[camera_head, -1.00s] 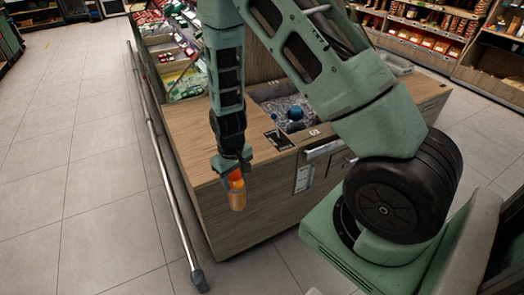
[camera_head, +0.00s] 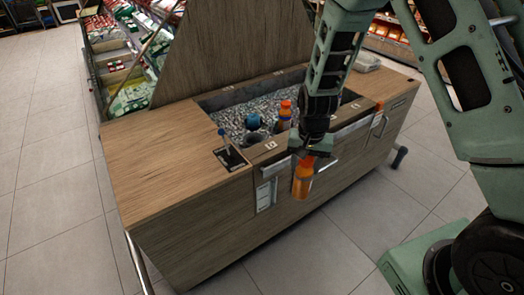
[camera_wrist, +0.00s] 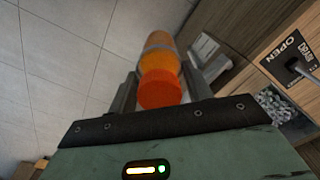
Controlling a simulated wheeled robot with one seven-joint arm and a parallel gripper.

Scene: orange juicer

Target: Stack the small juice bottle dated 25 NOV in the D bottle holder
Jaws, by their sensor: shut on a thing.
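The bottle hangs upright in front of the wooden counter's front face in the head view. In the wrist view the bottle (camera_wrist: 160,75) sits between the two fingers (camera_wrist: 160,92), cap towards the camera. Its date cannot be read. The bin (camera_head: 232,103) of grey pellets or ice in the counter top holds another orange bottle (camera_head: 285,112) and a blue-topped item (camera_head: 252,122). Small letter tags line the bin's front edge; a D cannot be made out.
The wooden counter (camera_head: 150,150) has a bare top at left. A dark OPEN sign (camera_head: 229,157) with a blue-topped stick lies near the bin and also shows in the wrist view (camera_wrist: 293,58). A tall wooden panel stands behind the bin.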

